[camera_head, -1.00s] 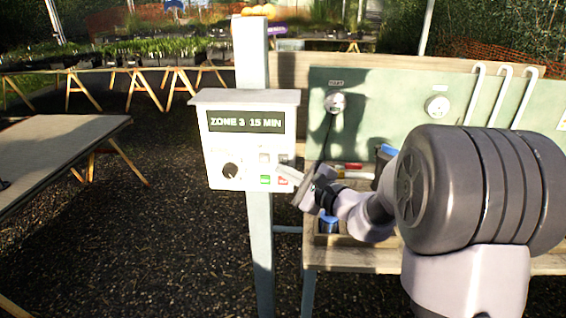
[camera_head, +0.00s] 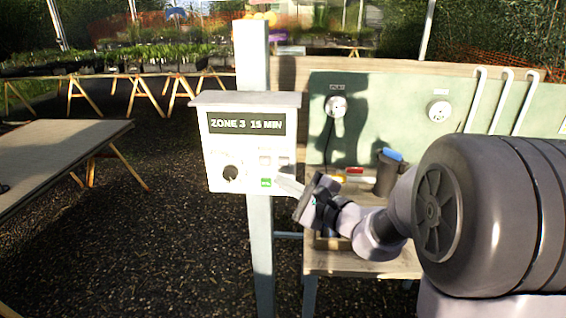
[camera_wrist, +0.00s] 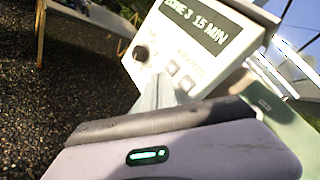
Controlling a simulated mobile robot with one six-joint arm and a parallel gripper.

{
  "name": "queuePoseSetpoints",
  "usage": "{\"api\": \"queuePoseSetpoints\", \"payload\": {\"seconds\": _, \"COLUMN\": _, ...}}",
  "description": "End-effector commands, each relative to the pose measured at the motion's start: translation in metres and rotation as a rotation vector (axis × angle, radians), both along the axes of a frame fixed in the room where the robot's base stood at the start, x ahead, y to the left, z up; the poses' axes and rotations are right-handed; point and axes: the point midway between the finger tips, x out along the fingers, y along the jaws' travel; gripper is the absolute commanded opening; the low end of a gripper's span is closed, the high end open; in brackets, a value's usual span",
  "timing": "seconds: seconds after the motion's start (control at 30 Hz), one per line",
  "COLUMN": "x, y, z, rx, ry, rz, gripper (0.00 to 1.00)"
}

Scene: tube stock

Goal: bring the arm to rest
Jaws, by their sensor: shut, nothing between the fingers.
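My gripper (camera_head: 290,186) is shut and empty, with its fingertips just in front of the lower right of a white control box (camera_head: 217,158). The box is mounted on a pale post (camera_head: 260,235). Its display (camera_head: 245,123) reads "ZONE 3 15 MIN". A black knob (camera_head: 230,172) and a lit green button (camera_head: 265,183) are on its face. My gripper hides the part of the face right of the green button. In the wrist view, my shut fingers (camera_wrist: 157,92) point at the box (camera_wrist: 165,45); I cannot tell whether they touch it.
A wooden bench (camera_head: 340,262) with a green back panel (camera_head: 390,110) stands at the right, holding a dark cup (camera_head: 386,175). Hooks and sockets are on the panel. The gravel between is clear.

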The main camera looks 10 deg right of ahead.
Motion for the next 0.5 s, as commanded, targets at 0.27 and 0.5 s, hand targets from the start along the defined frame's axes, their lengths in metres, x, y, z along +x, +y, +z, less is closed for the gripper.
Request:
{"api": "queuePoseSetpoints", "payload": {"seconds": 0.27, "x": -0.126, "y": 0.118, "z": 0.015, "rx": -0.372, "ry": 0.057, "rz": 0.464, "gripper": 0.0}}
{"api": "queuePoseSetpoints", "payload": {"seconds": 0.5, "x": -0.293, "y": 0.086, "z": -0.039, "rx": -1.259, "ry": 0.136, "rz": 0.765, "gripper": 0.0}}
